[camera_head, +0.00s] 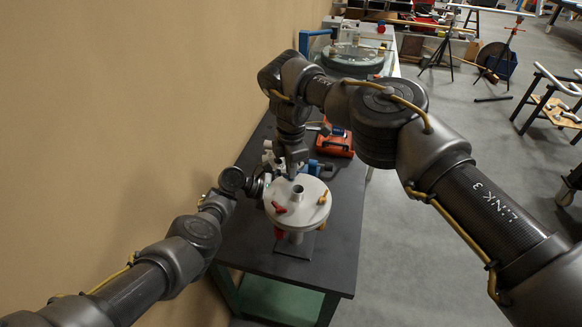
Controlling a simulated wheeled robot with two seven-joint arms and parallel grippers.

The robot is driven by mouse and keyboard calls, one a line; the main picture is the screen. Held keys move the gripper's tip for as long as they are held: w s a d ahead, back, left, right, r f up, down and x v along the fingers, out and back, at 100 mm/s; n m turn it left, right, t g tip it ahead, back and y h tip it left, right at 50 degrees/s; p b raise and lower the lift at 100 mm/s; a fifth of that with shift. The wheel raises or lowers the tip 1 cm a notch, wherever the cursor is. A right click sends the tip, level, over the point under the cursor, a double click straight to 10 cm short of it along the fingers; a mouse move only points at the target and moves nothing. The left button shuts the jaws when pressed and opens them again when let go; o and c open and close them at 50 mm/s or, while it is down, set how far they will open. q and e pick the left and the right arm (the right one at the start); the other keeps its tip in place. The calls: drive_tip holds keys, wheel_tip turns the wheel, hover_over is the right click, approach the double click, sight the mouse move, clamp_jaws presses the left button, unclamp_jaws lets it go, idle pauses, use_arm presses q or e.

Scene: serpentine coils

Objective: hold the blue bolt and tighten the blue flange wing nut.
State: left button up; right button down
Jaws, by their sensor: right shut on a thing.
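A pale round flange (301,215) stands on a post on the dark table. It carries a red wing nut (279,208) at the left and a yellow wing nut (323,199) at the right. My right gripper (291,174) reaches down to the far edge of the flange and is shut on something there. A little blue shows at its tips, which fits the blue flange wing nut, mostly hidden by the fingers. My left gripper (266,181) is low at the flange's left side; its fingers are too hidden to read. I cannot make out the blue bolt.
The dark table (333,248) is bare in front and to the right of the flange. An orange-red case (336,142) lies behind it. A beige wall (130,110) runs close along the left. A further bench with a round dark object (352,58) stands behind.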

drive_tip(key=shift+w+r+m, duration=0.1)
drive_tip(key=shift+r+m, duration=0.05)
drive_tip(key=shift+m, duration=0.15)
drive_tip(key=c, duration=1.6)
unclamp_jaws()
wheel_tip(320, 180, up, 12)
use_arm(q)
drive_tip(key=o, duration=1)
drive_tip(key=shift+v, duration=4.55)
